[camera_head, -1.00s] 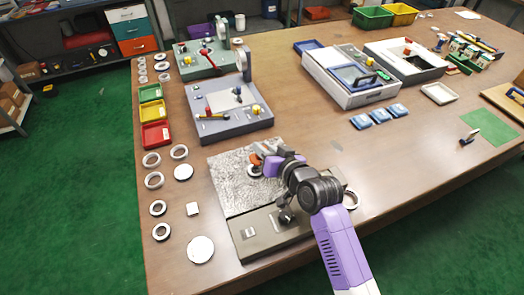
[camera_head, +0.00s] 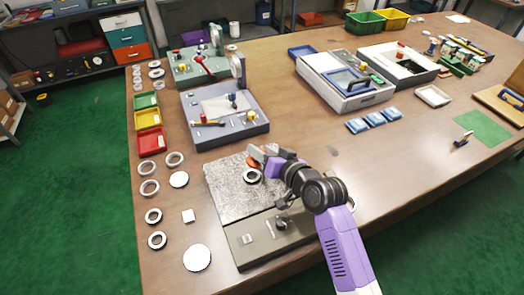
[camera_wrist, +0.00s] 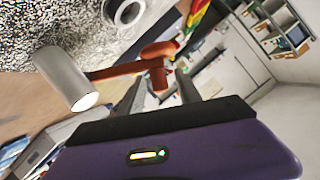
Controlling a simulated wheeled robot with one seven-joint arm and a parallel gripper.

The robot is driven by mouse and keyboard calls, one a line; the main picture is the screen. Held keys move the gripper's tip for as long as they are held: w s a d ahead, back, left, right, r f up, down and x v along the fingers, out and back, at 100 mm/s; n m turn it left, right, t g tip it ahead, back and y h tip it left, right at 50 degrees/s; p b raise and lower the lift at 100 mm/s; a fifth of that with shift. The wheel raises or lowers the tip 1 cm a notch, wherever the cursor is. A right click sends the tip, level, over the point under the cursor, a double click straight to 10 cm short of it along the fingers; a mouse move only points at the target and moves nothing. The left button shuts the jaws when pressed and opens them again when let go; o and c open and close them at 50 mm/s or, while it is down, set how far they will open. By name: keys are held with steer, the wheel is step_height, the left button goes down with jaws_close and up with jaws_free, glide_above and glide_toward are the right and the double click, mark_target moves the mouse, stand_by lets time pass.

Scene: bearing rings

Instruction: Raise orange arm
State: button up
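The orange arm (camera_wrist: 118,70) shows in the wrist view as an orange bar with a grey cylinder (camera_wrist: 66,78) on its left end. Its right end has an orange hub with a short stub. In the head view only a small orange part (camera_head: 254,163) shows beside my gripper (camera_head: 266,154); the rest is hidden. In the wrist view the two grey fingers of my gripper (camera_wrist: 158,92) stand apart, one on each side of the orange stub. I see no clear contact. A metal ring (camera_head: 251,176) lies on the speckled plate (camera_head: 225,188) below.
Rings and discs (camera_head: 197,257) lie along the table's left edge. A grey-blue fixture (camera_head: 215,130) stands behind the plate, with red, yellow and green bins (camera_head: 152,142) to its left. Blue packs (camera_head: 375,119) lie to the right.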

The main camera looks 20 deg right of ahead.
step_height(320, 180, up, 20)
steer(key=shift+b, duration=0.3)
stand_by(0.4)
